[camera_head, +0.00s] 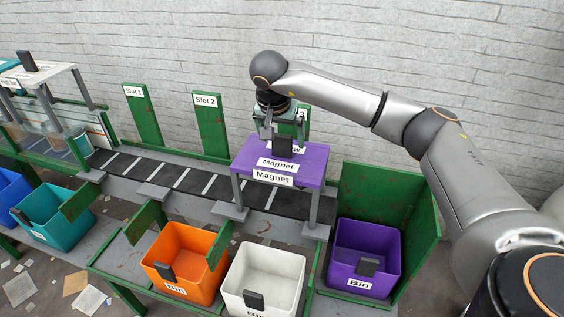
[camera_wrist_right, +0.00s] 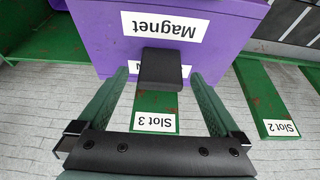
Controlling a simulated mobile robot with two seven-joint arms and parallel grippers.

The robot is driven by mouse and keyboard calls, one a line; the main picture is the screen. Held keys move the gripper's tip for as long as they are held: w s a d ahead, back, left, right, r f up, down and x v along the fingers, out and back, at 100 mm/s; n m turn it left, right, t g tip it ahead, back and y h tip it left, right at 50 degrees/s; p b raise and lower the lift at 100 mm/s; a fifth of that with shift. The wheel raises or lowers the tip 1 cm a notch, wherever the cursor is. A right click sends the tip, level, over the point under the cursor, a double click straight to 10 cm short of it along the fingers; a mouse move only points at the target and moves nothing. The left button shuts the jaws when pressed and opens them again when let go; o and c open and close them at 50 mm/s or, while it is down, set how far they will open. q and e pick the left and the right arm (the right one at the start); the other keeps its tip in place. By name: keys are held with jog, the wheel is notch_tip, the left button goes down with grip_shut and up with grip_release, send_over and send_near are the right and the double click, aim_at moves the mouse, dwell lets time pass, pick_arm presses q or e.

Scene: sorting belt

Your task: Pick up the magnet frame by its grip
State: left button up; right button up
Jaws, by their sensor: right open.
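The magnet frame (camera_head: 312,164) is a purple table-like frame with "Magnet" labels, standing on grey legs over the belt. Its grip, a black upright block (camera_head: 282,147), rises from the top. My right gripper (camera_head: 269,132) is open just above and beside the grip in the head view. In the right wrist view, the green fingers of the right gripper (camera_wrist_right: 158,74) lie either side of the black grip (camera_wrist_right: 162,68), with gaps on both sides. I cannot tell whether the fingertips reach its depth. The purple frame (camera_wrist_right: 100,40) fills the top of that view. My left gripper is not in view.
The dark belt (camera_head: 150,170) runs under the frame. Green slot boards stand behind it, including Slot 2 (camera_head: 211,125); Slot 3 (camera_wrist_right: 154,105) is partly hidden by my gripper in the head view. Orange (camera_head: 190,247), white (camera_head: 262,263) and purple (camera_head: 367,235) bins stand in front.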

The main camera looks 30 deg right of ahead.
jog(key=shift+f, duration=0.15)
grip_shut()
dwell(0.8)
jog(key=shift+w, duration=0.1)
